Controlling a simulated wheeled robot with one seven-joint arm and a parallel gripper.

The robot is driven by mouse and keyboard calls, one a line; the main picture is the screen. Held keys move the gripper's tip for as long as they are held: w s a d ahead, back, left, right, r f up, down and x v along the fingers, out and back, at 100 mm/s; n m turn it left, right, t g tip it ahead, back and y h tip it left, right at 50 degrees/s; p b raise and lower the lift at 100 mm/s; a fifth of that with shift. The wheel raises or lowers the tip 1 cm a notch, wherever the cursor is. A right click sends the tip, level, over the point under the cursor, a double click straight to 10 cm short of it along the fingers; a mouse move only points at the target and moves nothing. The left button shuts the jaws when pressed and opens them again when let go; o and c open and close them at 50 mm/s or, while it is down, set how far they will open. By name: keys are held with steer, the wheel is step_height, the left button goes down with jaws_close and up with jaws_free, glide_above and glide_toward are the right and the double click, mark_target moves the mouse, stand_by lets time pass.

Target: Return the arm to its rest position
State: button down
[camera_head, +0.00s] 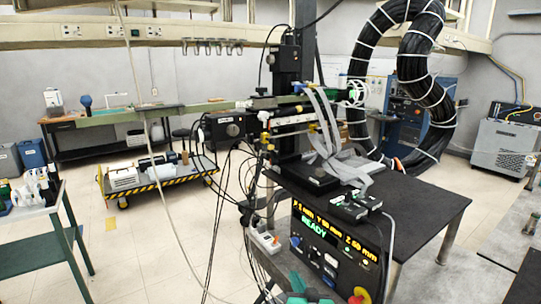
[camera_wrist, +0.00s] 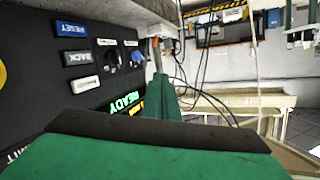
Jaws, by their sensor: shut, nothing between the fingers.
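My gripper (camera_head: 303,287) shows at the bottom edge of the head view as green parts, low in front of the black control panel (camera_head: 335,250). It is shut and empty. In the wrist view the green gripper fingers (camera_wrist: 165,112) fill the lower middle, one with a dark pad along its edge. The panel also shows in the wrist view (camera_wrist: 30,95), upright at the left, with a blue RESET button (camera_wrist: 71,29) and a BACK button (camera_wrist: 76,57). Its lit display (camera_head: 325,229) reads READY in green under yellow position values. Most of my arm is out of view.
A black table (camera_head: 420,205) carries the mapping stage (camera_head: 290,130) with its long horizontal probe beam. A white power strip (camera_head: 263,240) and hanging cables are left of the panel. A green cart (camera_head: 35,235) stands at far left. Open floor (camera_head: 140,250) lies between.

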steer(key=s+a+f+m+h, duration=0.1)
steer(key=s+a+f+h, duration=0.15)
steer(key=s+f, duration=0.85)
steer(key=s+a+f+m+h, duration=0.1)
steer(key=s+a+f, duration=0.2)
steer(key=s+f, duration=0.8)
steer(key=s+r+n, duration=0.1)
steer(key=s+r, duration=0.2)
steer(key=s, duration=0.7)
steer(key=s+a+r+n, duration=0.1)
steer(key=s+r, duration=0.3)
steer(key=s, duration=0.6)
steer(key=s+a+r+n, duration=0.1)
steer(key=s+r, duration=0.3)
steer(key=s, duration=0.6)
steer(key=shift+s+r, duration=0.2)
steer(key=shift+s, duration=0.2)
steer(key=shift+w+a, duration=0.15)
